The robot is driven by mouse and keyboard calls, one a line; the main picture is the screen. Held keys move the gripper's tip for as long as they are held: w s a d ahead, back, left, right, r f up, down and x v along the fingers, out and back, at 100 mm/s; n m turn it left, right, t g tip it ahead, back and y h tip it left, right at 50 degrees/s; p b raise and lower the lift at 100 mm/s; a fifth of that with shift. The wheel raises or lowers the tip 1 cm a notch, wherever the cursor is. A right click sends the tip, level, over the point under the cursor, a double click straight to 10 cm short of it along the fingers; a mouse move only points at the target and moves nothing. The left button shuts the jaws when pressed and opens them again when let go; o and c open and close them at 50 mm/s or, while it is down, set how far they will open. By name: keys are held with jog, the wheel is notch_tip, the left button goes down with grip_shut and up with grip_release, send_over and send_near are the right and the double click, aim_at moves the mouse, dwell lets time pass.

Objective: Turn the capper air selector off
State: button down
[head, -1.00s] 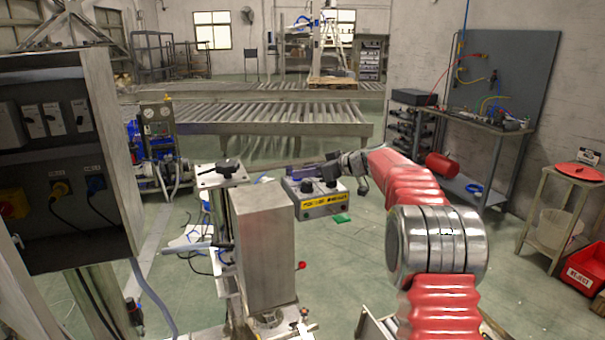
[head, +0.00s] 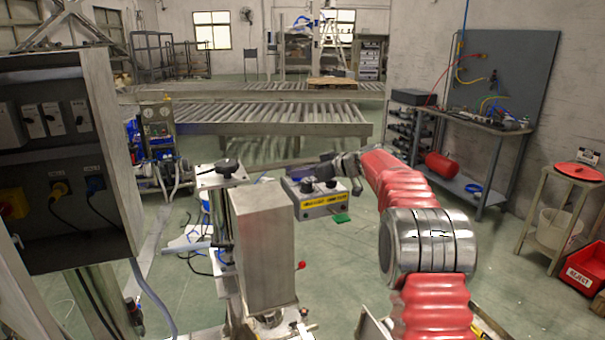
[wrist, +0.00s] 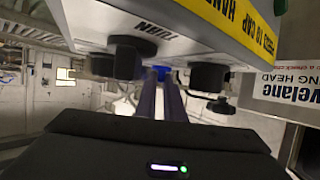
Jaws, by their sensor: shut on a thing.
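The capper control box (head: 322,205) is grey with a yellow lettered band and black knobs on top.
A steel capping column (head: 265,240) stands left of the box, with a red-tipped lever. An open electrical cabinet (head: 110,150) is at far left. A roller conveyor (head: 270,115) crosses behind. A workbench (head: 470,125) is at right. Green floor between box and bench is open.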

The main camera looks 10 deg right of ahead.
jog(key=shift+d, duration=0.1)
jog(key=shift+r+m+t+h, duration=0.15)
jog(key=shift+m+t+h, duration=0.15)
jog(key=shift+m, duration=0.1)
jog(key=shift+s+a+m+t+h, duration=0.1)
jog(key=shift+a+m+t+h, duration=0.25)
jog(key=shift+m+h, duration=0.5)
jog(key=shift+s+a+m+t+h, duration=0.1)
jog(key=shift+m+t+h, duration=0.45)
jog(key=shift+m+h, duration=0.25)
jog(key=shift+a+f+m+t+h, duration=0.1)
jog(key=shift+f+m+t+h, duration=0.1)
jog(key=shift+m+h, duration=0.6)
jog(key=shift+f+m+t+h, duration=0.1)
jog(key=shift+m+t+h, duration=0.1)
jog(key=shift+m+h, duration=0.75)
jog(key=shift+h, duration=0.3)
jog(key=c, duration=1.9)
grip_release()
jog(key=shift+a+r, duration=0.1)
jog(key=shift+o, duration=0.2)
jog(key=shift+s, duration=0.1)
